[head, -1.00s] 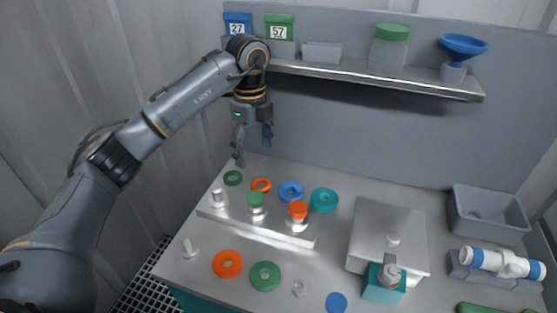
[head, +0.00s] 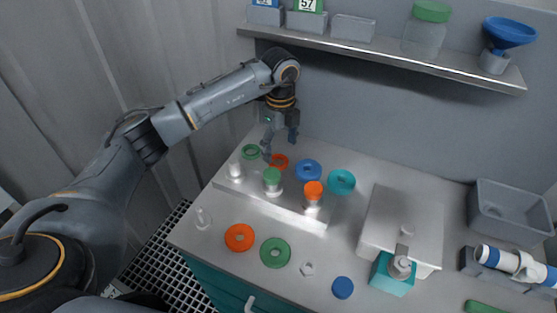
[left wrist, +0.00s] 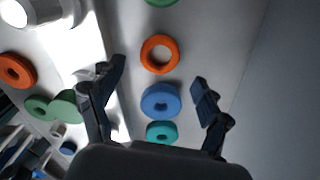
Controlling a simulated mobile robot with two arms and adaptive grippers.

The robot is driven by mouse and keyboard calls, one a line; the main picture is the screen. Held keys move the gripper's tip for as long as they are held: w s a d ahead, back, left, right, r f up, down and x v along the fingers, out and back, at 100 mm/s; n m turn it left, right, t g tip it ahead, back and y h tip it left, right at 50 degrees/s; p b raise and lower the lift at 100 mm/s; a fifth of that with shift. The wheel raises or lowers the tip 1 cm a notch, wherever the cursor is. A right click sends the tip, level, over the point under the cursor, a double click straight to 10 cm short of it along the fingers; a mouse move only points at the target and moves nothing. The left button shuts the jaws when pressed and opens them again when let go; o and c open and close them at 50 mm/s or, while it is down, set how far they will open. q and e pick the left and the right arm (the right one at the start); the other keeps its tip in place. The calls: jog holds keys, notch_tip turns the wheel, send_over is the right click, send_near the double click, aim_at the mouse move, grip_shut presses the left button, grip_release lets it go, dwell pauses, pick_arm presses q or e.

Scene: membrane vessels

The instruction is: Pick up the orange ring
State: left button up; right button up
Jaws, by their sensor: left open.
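A thin orange ring (head: 279,160) lies flat on the bench behind the raised metal strip, between a green ring (head: 250,152) and a blue ring (head: 308,170). In the left wrist view the orange ring (left wrist: 159,54) lies just beyond the fingertips, with its hole clear. My left gripper (head: 279,148) is open, empty and pointing down above the orange ring; it also shows in the wrist view (left wrist: 160,78) with its fingers spread. A thicker orange disc with a hole (head: 239,237) lies at the front of the bench. My right gripper is out of view.
The metal strip (head: 230,190) carries several posts, with green (head: 272,176) and orange (head: 313,190) caps close to the ring. A teal ring (head: 341,182) lies right of the blue ring. The shelf (head: 400,58) hangs above on the back wall.

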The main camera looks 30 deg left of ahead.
aim_at(280, 157)
pick_arm(q)
notch_tip(280, 157, down, 4)
jog(key=shift+s+r+p, duration=0.15)
jog(key=shift+r+p, duration=0.05)
jog(key=shift+p, duration=0.15)
jog(key=shift+f, duration=0.2)
jog(key=c, duration=0.9)
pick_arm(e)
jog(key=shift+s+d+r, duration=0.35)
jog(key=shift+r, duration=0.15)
pick_arm(q)
jog(key=shift+r, duration=0.1)
jog(key=shift+r+b, duration=0.35)
jog(key=shift+r, duration=0.3)
jog(key=s+d+r, duration=0.3)
jog(key=r, duration=0.1)
jog(key=s+d+r+b, duration=0.1)
jog(key=s+d+r, duration=0.2)
jog(key=d, duration=0.1)
jog(key=s+d+r+b, duration=0.1)
jog(key=s+d+r, duration=0.2)
jog(key=r, duration=0.1)
jog(key=shift+s+d+r, duration=0.15)
jog(key=shift+s+r, duration=0.1)
jog(key=shift+r, duration=0.05)
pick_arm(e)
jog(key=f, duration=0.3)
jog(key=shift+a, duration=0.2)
